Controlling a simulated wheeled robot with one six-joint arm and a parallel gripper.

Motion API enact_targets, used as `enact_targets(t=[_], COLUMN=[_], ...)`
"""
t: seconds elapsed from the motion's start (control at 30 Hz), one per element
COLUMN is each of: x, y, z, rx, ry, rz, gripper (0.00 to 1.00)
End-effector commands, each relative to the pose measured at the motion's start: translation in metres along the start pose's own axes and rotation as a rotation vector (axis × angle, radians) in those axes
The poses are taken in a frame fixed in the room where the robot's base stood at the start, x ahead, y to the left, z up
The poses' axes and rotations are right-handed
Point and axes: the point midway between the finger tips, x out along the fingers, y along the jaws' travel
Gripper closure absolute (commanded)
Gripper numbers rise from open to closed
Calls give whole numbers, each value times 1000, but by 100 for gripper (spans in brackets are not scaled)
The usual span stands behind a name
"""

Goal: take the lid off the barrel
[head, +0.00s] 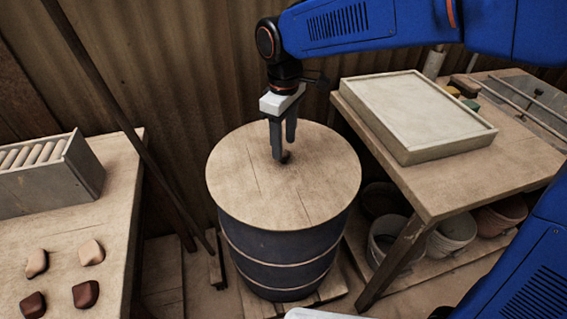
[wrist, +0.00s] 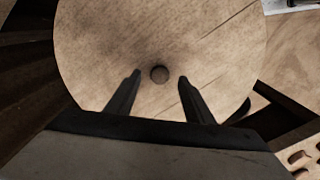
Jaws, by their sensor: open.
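The round wooden lid (head: 255,190) lies flat on top of the dark barrel (head: 285,262), which has pale hoops. A small dark round knob (head: 286,157) is at the lid's middle. My gripper (head: 281,155) points down over the middle of the lid, its fingertips close to the knob. In the wrist view my gripper (wrist: 159,80) is open, with one finger on each side of the knob (wrist: 159,74) and space between. The lid (wrist: 200,40) fills most of that view. I cannot tell whether the fingertips reach as low as the knob.
A table (head: 520,150) on the right bears a shallow pale tray (head: 410,110); pails (head: 455,232) stand below it. A table (head: 110,190) on the left bears a grey box (head: 60,185) of rolls and several clay pieces (head: 91,252). A pole (head: 110,105) leans left of the barrel.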

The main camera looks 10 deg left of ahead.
Motion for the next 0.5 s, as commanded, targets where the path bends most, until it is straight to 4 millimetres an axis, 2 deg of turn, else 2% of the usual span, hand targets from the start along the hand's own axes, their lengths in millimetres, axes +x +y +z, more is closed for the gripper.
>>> enact_targets(t=[0.2, 0.47, 0.5], x=[23, 26, 26], y=[0, 0, 0], z=[-1, -1, -1], rx=[0, 0, 0], ry=[0, 1, 1], rz=[0, 0, 1], gripper=[52, 52, 55])
